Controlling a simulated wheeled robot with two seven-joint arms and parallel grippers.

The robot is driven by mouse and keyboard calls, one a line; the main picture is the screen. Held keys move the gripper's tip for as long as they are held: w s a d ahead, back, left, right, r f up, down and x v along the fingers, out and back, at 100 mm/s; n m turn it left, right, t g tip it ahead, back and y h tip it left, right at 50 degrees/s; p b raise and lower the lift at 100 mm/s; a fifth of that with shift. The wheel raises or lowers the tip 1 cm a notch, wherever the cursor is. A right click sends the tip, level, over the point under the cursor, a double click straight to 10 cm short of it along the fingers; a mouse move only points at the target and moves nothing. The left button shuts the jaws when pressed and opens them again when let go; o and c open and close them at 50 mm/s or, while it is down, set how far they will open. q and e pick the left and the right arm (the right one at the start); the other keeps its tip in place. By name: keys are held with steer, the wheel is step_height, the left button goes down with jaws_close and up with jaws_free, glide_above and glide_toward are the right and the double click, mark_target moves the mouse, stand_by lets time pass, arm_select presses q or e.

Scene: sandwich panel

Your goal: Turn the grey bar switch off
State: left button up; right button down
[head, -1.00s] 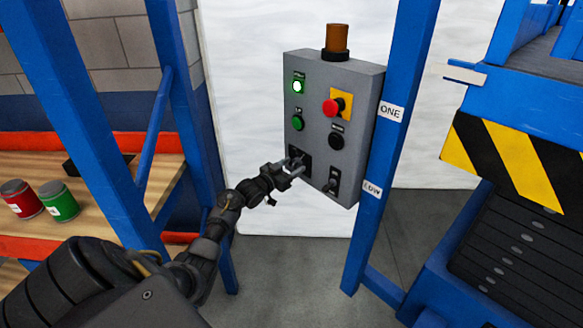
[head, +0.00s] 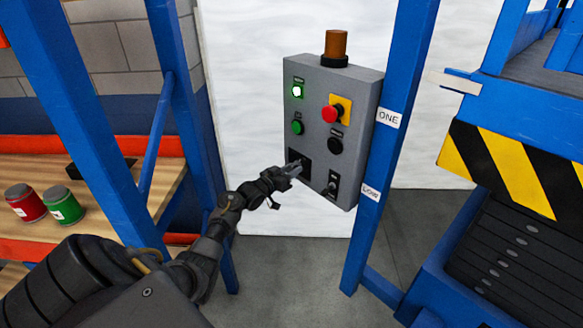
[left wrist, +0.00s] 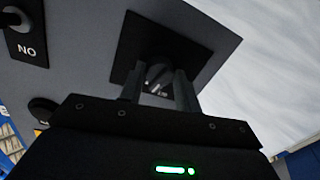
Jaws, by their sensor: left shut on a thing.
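The grey bar switch (left wrist: 159,76) sits on a black square plate (left wrist: 205,42) on the control box. In the left wrist view the two fingers of my left gripper (left wrist: 158,84) stand on either side of it, and they are shut on it. In the head view my left gripper (head: 294,169) reaches the black plate (head: 305,170) at the lower left of the box's front and hides most of the switch. My right gripper is not in view.
The grey control box (head: 317,107) also carries a lit green lamp (head: 297,91), a green button (head: 297,127), a red button (head: 330,114), a black button (head: 335,146) and a toggle (head: 332,186). A blue post (head: 394,80) stands close on its right.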

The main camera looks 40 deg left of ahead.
arm_select(q)
steer(key=n+p, duration=0.2)
steer(key=n, duration=0.1)
steer(key=n+p, duration=0.1)
steer(key=shift+r, duration=0.25)
steer(key=shift+f+n+g+p, duration=0.1)
steer(key=shift+n+g+p, duration=0.2)
steer(key=shift+n+p, duration=1.4)
steer(key=shift+n+h+b, duration=0.4)
steer(key=shift+n+b, duration=0.25)
steer(key=shift+n, duration=0.05)
steer(key=o, duration=1)
steer(key=shift+c, duration=0.2)
steer(key=s+a, duration=0.1)
steer(key=s, duration=0.9)
steer(key=shift+s+r+b, duration=0.3)
steer(key=shift+s+r, duration=0.05)
steer(key=shift+s, duration=0.05)
